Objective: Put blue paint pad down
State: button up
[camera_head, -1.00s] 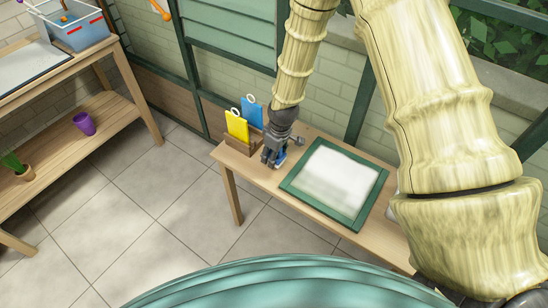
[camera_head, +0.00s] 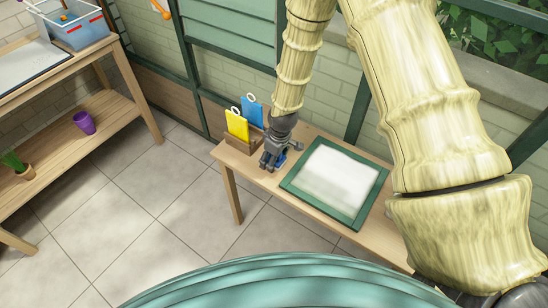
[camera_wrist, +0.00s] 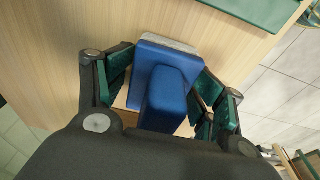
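The blue paint pad (camera_wrist: 166,95), a blue block with a raised grip and a pale edge, sits on the small wooden table (camera_wrist: 60,60). In the head view a bit of the blue pad (camera_head: 281,159) shows beside my gripper (camera_head: 270,161). In the wrist view my gripper (camera_wrist: 162,85) has its green-padded fingers spread on either side of the pad's grip. A gap with bare wood shows on the left side. The contact under the pad is hidden.
A green-framed white panel (camera_head: 335,181) lies right of the pad. A wooden holder (camera_head: 243,146) with a yellow card (camera_head: 236,126) and a blue card (camera_head: 252,112) stands to the left. A shelf bench (camera_head: 75,142) is at far left. Tiled floor lies between.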

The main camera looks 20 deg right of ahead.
dwell(0.3)
jog(key=shift+r, duration=0.55)
jog(key=r, duration=0.4)
jog(key=s+r, duration=0.1)
jog(key=r, duration=0.2)
jog(key=d+r, duration=0.1)
jog(key=r, duration=0.3)
jog(key=shift+s+r+b, duration=0.2)
jog(key=shift+r+b, duration=0.1)
jog(key=shift+b, duration=0.1)
